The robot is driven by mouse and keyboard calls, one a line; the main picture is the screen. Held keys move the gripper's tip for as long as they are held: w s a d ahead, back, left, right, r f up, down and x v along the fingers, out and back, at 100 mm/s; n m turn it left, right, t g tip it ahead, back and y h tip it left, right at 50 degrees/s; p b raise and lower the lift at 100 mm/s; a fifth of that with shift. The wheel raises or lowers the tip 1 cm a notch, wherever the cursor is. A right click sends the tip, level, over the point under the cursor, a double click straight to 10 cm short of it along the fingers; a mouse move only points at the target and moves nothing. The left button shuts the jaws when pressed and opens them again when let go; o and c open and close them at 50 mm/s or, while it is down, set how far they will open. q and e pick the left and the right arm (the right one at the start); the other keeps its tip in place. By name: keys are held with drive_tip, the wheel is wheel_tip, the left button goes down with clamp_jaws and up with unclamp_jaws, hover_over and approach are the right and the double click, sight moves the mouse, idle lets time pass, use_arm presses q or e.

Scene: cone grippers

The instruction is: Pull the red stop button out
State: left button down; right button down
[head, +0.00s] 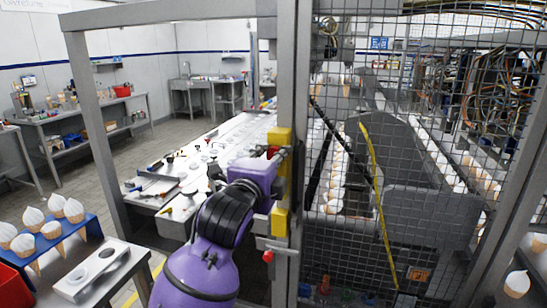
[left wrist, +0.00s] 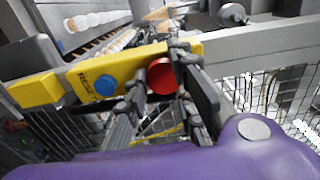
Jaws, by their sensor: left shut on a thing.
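The red stop button (left wrist: 161,76) is a round red knob on a yellow control box (left wrist: 62,88), beside a blue reset button (left wrist: 106,86). My left gripper (left wrist: 163,82) has one finger on each side of the red button and is shut on it. In the head view the yellow box (head: 279,136) is fixed to a grey fence post, and my left gripper (head: 284,152) reaches it from the left. A bit of the red button (head: 272,151) shows there beside the gripper. My right gripper is in neither view.
A wire mesh fence (head: 440,130) stands right of the post, with cones on a conveyor behind it. A handle with a red knob (head: 267,257) sticks out lower on the post. A cluttered white table (head: 235,135) lies behind my arm.

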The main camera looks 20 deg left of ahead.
use_arm(q)
drive_tip(key=shift+s+r, duration=0.15)
drive_tip(key=shift+r, duration=0.55)
drive_tip(key=shift+s, duration=0.45)
idle(0.4)
drive_tip(key=shift+f, duration=0.1)
idle(0.4)
drive_tip(key=c, duration=1.7)
unclamp_jaws()
drive_tip(key=shift+s+a, duration=0.1)
drive_tip(key=shift+s, duration=0.05)
drive_tip(key=o, duration=0.3)
drive_tip(key=shift+s, duration=0.35)
drive_tip(key=shift+o, duration=0.2)
drive_tip(key=shift+w+f, duration=0.25)
drive_tip(key=shift+f, duration=0.1)
drive_tip(key=shift+s, duration=0.2)
